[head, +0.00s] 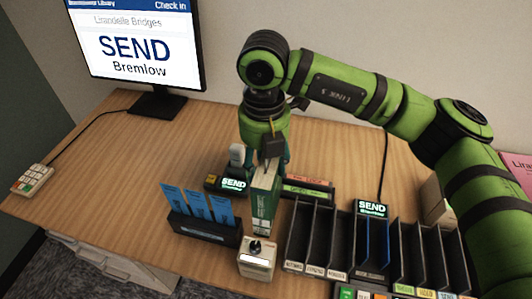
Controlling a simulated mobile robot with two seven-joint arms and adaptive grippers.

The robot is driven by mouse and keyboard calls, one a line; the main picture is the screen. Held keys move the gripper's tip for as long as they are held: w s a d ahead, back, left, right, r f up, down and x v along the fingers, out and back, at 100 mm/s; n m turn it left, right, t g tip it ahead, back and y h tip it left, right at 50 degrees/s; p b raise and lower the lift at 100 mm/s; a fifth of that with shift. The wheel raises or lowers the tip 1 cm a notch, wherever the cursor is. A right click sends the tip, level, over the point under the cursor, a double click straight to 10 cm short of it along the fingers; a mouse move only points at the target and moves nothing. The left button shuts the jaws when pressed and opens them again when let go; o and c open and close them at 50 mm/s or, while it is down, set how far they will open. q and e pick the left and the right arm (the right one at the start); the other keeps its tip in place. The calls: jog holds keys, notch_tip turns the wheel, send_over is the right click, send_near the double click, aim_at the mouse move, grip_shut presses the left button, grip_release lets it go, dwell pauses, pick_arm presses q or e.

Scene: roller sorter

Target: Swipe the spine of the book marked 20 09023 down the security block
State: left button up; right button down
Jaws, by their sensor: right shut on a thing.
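A green and white book (263,200) stands upright near the middle of the desk. The mark on its spine is too small to read. My right gripper (268,160) reaches down from above and is shut on the book's top edge. A small beige box (257,258) with a dark knob stands just in front of the book. I cannot tell whether it is the security block. My left gripper is not in view.
A dark holder (205,229) with blue slips stands left of the book. Black sorting bins (318,240) stand to the right. A SEND display (232,183) is close behind-left. The monitor (140,45) reads SEND Bremlow. A keypad (33,179) lies far left; the desk's left side is clear.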

jog(key=shift+s+f, duration=0.3)
jog(key=shift+f, duration=0.25)
notch_tip(320, 180, down, 7)
jog(key=b, duration=0.5)
jog(key=shift+f, duration=0.1)
dwell(0.4)
jog(key=shift+w+d+r+p, duration=0.1)
jog(key=shift+w+r+p, duration=0.2)
jog(key=shift+r+p, duration=1.1)
jog(key=shift+w+d+r+p, duration=0.15)
jog(key=shift+w+r, duration=0.2)
jog(key=shift+r, duration=2.3)
jog(key=shift+w+r+p, duration=0.3)
jog(key=shift+r+p, duration=0.5)
jog(key=shift+r, duration=1.2)
jog(key=shift+d, duration=0.1)
